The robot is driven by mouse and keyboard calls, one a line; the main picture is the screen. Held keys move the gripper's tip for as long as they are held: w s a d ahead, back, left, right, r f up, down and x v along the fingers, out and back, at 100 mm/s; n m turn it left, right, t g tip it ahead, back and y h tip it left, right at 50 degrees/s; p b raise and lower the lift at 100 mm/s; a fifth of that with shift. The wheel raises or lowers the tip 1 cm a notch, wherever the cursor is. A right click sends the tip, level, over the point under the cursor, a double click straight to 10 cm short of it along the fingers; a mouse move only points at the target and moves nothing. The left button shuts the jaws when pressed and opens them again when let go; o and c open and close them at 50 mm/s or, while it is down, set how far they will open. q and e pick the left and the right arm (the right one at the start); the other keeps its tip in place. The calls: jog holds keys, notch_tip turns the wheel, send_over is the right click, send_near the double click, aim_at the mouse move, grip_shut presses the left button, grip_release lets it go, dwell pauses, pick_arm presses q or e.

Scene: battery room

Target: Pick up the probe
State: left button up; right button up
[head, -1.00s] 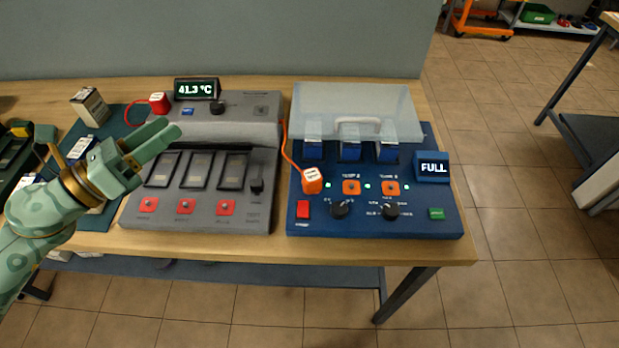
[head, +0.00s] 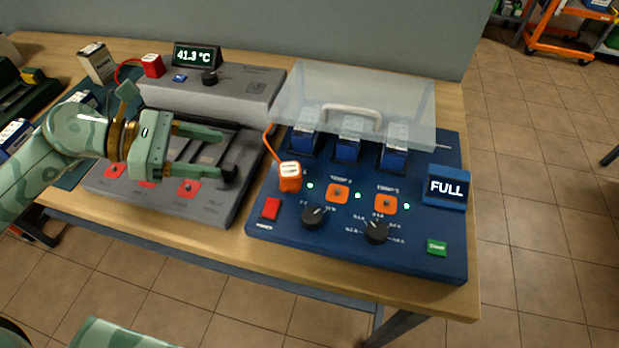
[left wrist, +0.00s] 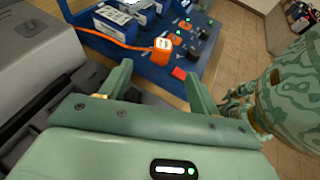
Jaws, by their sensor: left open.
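An orange block with a white top and an orange cable (head: 289,176), which looks like the probe, stands at the left edge of the blue charger (head: 340,252). It also shows in the left wrist view (left wrist: 161,47), beyond and between the fingertips. A red block on a red cable (head: 153,65) stands on the grey unit's back left. My left gripper (head: 226,154) is open and empty over the right part of the grey unit, left of the orange block and apart from it. Its fingers point toward that block. My right gripper is not in view.
The grey unit (head: 215,205) with red buttons lies under my left gripper. The charger has a clear raised lid (head: 370,90) with a handle, blue batteries (head: 347,147), black knobs and a FULL display (head: 447,187). A temperature display (head: 196,55) stands behind. The table's front edge is bare.

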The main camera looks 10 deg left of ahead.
pick_arm(q)
jog(key=b, duration=0.1)
send_near(300, 172)
jog(key=w+d+f, duration=0.3)
jog(key=shift+w+d+f, duration=0.1)
jog(key=shift+d, duration=0.1)
jog(key=x, duration=0.3)
jog(key=b+x, duration=0.1)
jog(key=x, duration=0.1)
jog(key=shift+s+d+f, duration=0.1)
jog(key=shift+s+d, duration=0.2)
jog(key=shift+d, duration=0.1)
jog(key=c, duration=1.2)
jog(key=shift+o, duration=0.2)
